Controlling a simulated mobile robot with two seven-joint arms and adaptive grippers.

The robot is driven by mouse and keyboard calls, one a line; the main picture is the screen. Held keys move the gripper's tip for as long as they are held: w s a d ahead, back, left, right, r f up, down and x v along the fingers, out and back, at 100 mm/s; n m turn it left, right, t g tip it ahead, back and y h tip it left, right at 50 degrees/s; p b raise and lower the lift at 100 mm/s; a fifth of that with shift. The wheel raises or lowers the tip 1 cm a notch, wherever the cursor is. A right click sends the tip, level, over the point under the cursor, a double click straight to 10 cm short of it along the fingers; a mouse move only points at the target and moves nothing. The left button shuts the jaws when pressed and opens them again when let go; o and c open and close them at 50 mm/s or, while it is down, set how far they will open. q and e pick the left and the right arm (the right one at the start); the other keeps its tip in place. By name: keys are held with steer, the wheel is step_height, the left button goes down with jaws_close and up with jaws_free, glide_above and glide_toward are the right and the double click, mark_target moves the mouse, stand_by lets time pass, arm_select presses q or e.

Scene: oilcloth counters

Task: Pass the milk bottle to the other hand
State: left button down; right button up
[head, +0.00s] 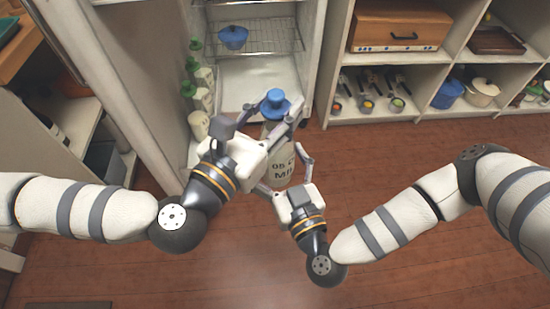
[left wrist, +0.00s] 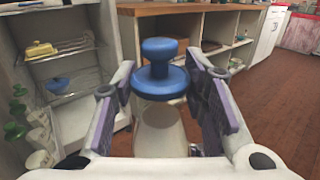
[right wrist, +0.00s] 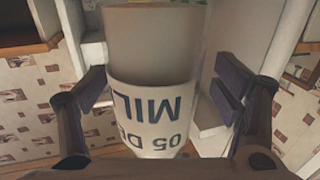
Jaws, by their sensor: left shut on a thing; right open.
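The milk bottle (head: 276,143) has a blue stopper and a white label with dark letters. My left gripper (head: 277,112) is shut on its upper part, just below the stopper, and holds it upright in the air. In the left wrist view the bottle (left wrist: 160,125) stands between the two fingers. My right gripper (head: 283,170) is open at the lower part of the bottle. In the right wrist view the labelled lower part of the bottle (right wrist: 150,115) lies between its spread fingers, with gaps on both sides.
An open fridge (head: 262,75) with a wire shelf and a blue pot (head: 233,37) stands behind. Several green-capped bottles (head: 197,78) line its door. A shelf unit (head: 420,110) with pots and utensils stands at the right. The wooden floor (head: 400,160) is clear.

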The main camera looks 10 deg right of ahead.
arm_select(q)
steer(key=shift+r, duration=0.15)
arm_select(e)
steer(key=c, duration=1.9)
arm_select(q)
steer(key=c, duration=0.9)
jaws_free()
arm_select(e)
steer(key=shift+r, duration=0.15)
jaws_close()
